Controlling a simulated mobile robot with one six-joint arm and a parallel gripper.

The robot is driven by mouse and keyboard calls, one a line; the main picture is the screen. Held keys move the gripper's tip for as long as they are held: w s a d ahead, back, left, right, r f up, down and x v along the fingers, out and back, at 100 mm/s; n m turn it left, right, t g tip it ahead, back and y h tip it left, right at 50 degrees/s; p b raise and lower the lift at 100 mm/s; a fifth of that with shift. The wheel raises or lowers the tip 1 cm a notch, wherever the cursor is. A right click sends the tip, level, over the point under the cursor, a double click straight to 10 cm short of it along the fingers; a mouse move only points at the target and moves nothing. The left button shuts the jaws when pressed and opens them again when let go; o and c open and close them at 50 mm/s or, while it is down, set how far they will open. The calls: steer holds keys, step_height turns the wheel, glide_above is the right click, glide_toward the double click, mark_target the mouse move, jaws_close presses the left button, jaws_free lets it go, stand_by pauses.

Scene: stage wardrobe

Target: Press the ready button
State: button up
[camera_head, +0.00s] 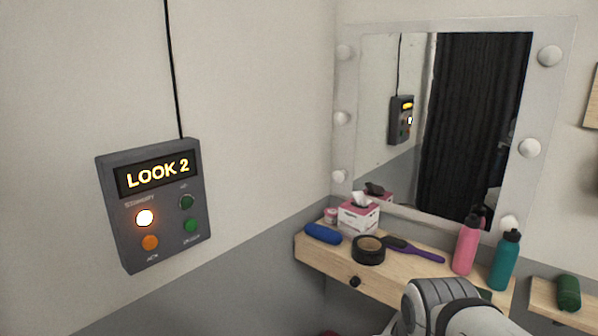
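A dark grey control box (165,260) hangs on the left wall with a lit yellow display (157,174) reading "LOOK 2". Below the display are several round buttons or lamps: a brightly glowing white one (145,217), an orange one (150,242), a dark green one (186,202) and a brighter green one (191,226). Their small labels are too blurred to read surely, so I cannot tell which is the ready button. Part of my arm shows at the bottom right, well away from the box. My gripper is not in view.
A wooden shelf (318,256) under a bulb-framed mirror (385,75) holds a tissue box (358,218), black tape roll (368,250), purple brush (425,254), blue case (322,234), pink bottle (466,248) and teal bottle (504,262). Wall around the box is clear except its cable (174,70).

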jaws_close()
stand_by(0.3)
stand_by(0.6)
